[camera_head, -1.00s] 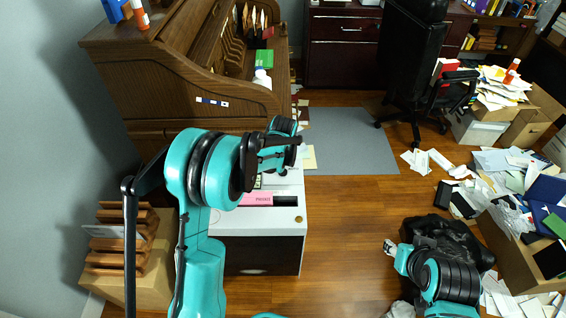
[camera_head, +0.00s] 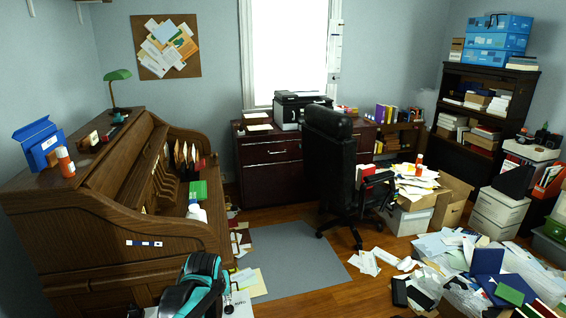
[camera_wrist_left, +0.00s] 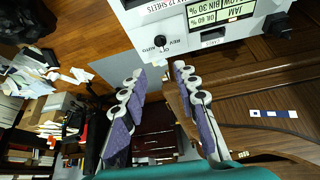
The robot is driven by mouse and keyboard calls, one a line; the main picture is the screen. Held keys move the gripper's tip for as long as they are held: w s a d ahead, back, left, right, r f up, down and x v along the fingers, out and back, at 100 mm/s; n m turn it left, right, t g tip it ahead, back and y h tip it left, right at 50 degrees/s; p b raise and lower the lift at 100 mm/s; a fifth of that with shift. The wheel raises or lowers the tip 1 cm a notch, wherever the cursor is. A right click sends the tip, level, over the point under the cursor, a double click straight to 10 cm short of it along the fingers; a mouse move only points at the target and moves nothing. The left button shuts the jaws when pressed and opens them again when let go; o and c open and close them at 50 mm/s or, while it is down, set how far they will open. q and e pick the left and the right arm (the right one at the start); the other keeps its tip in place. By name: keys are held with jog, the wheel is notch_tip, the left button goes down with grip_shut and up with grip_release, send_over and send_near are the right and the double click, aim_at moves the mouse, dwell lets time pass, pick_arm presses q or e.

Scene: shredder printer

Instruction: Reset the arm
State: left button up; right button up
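My left arm (camera_head: 195,285) shows at the bottom of the head view, over the shredder's corner. My left gripper (camera_wrist_left: 158,70) is in the left wrist view, its two purple-padded fingers spread apart with nothing between them. The white shredder (camera_wrist_left: 185,14) is at the top of that view, apart from the fingertips, with a black knob and a label panel. In the head view only a small white part of the shredder (camera_head: 241,304) shows at the bottom edge. My right arm and gripper are out of view.
A wooden roll-top desk (camera_head: 95,225) stands close on the left. A grey mat (camera_head: 295,258) lies on the floor, with an office chair (camera_head: 330,160) beyond it. Papers and folders (camera_head: 480,265) clutter the lower right. A printer (camera_head: 297,105) stands on the back cabinet.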

pick_arm(q)
jog(key=s+d+r+m+t, duration=0.1)
jog(key=s+r+m+t, duration=0.1)
jog(key=s, duration=2)
jog(key=shift+s+r+h, duration=0.4)
jog(key=shift+r, duration=0.25)
